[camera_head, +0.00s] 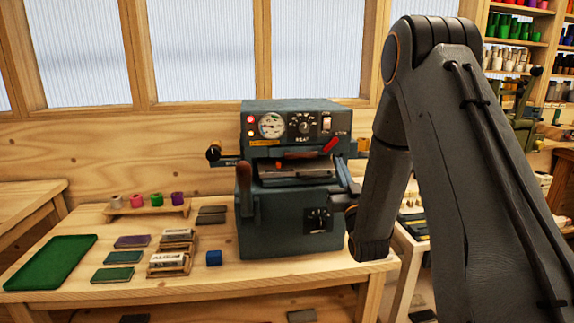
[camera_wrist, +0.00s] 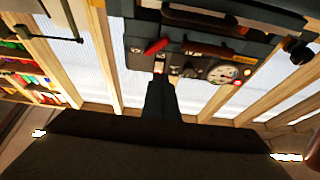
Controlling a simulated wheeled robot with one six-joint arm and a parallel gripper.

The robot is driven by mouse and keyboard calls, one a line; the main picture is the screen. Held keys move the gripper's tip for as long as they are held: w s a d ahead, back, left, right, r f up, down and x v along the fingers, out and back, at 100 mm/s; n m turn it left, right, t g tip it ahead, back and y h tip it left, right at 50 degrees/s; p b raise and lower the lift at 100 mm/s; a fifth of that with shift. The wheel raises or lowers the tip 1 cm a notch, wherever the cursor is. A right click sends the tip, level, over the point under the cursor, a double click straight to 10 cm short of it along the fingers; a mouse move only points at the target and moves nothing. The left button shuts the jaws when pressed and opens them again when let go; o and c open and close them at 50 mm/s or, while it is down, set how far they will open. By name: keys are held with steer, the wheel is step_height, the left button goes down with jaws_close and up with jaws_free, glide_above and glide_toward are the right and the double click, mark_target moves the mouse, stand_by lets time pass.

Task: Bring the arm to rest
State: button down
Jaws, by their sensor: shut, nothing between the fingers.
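My arm (camera_head: 450,130) fills the right side of the head view, bent at a high elbow, with its forearm hanging down by the right side of the machine. My gripper (camera_wrist: 160,84) shows in the wrist view as a narrow dark shape with its fingers together and nothing between them. It points toward the front of the dark blue-grey machine (camera_head: 290,220), which appears upside down in the wrist view (camera_wrist: 205,45). Whether the gripper touches the machine cannot be told.
Shelves with coloured spools (camera_head: 515,28) stand at the right. Windows line the back wall.

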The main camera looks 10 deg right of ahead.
steer(key=s+a+f+g, duration=0.4)
steer(key=s+f+g, duration=0.4)
steer(key=f+g, duration=0.4)
steer(key=s+a+f+g, duration=0.1)
steer(key=s+g, duration=0.4)
steer(key=s, duration=0.8)
steer(key=s+a+f+g, duration=0.2)
steer(key=s+g, duration=0.3)
steer(key=s, duration=0.8)
steer(key=shift+a+f, duration=0.3)
steer(key=shift+f, duration=0.3)
